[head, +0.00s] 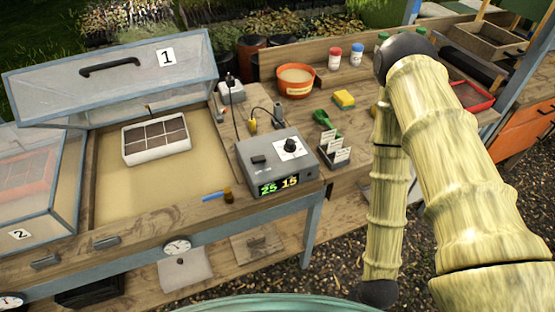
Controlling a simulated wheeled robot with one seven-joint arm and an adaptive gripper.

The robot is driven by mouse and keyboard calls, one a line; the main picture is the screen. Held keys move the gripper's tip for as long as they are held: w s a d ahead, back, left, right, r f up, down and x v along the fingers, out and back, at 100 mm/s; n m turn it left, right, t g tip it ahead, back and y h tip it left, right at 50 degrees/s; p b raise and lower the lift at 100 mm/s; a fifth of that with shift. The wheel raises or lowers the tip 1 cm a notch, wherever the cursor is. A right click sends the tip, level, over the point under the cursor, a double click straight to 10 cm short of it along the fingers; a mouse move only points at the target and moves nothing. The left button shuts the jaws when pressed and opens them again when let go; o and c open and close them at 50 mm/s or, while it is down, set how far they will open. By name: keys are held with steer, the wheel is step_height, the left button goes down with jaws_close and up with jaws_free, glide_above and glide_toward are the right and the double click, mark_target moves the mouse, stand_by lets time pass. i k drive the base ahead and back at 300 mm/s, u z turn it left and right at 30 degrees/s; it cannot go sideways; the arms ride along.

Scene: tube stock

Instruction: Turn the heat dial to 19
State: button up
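The grey heat control box (262,168) sits on the wooden bench between the open frame and the potting surface. Its black dial (290,146) stands on a white scale plate on the sloped top; the scale marks are too small to read. The display (279,186) on its front shows 25 in green at left and 15 in yellow at right. A black switch (258,160) is left of the dial. My bamboo-patterned arm fills the right side, folded down well right of the box. My gripper is out of view.
Cold frame 1's lid (120,75) is raised over a seed tray (156,139). A blue pen-like item (214,196) and a small brown object (229,194) lie left of the box. Label cards (334,150) and a green trowel-like item (325,121) are to its right. Cables rise behind.

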mark_target(290, 147)
steer(key=u, duration=1.15)
steer(key=k, duration=0.9)
steer(key=z, duration=0.45)
steer(key=i, duration=0.5)
